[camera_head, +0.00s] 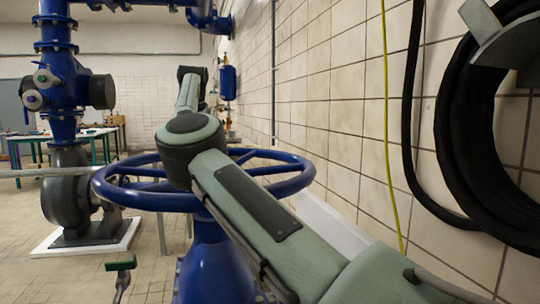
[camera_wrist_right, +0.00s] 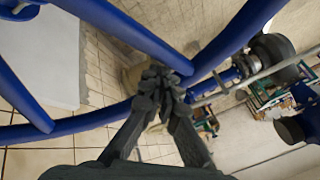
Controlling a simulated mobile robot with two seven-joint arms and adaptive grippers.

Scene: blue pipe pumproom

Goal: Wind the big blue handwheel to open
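The big blue handwheel (camera_head: 135,199) lies roughly level on a blue valve body (camera_head: 213,265) in the middle of the head view. My right arm reaches across it and covers part of its rim and spokes. In the right wrist view, the rim (camera_wrist_right: 85,122) and a spoke (camera_wrist_right: 130,33) pass close by my right gripper (camera_wrist_right: 160,78). Its dark fingers are together at the tips, in front of where the rim and spoke meet. No part of the wheel shows between them, and I cannot tell whether they touch it. My left gripper is out of view.
A tiled wall (camera_head: 335,95) with a thick black coiled hose (camera_head: 470,150) stands close on the right. A blue pipe and grey pump (camera_head: 72,195) stand left, with a workbench (camera_head: 95,135) behind. A small green lever (camera_head: 121,265) is low in front. Floor is open at lower left.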

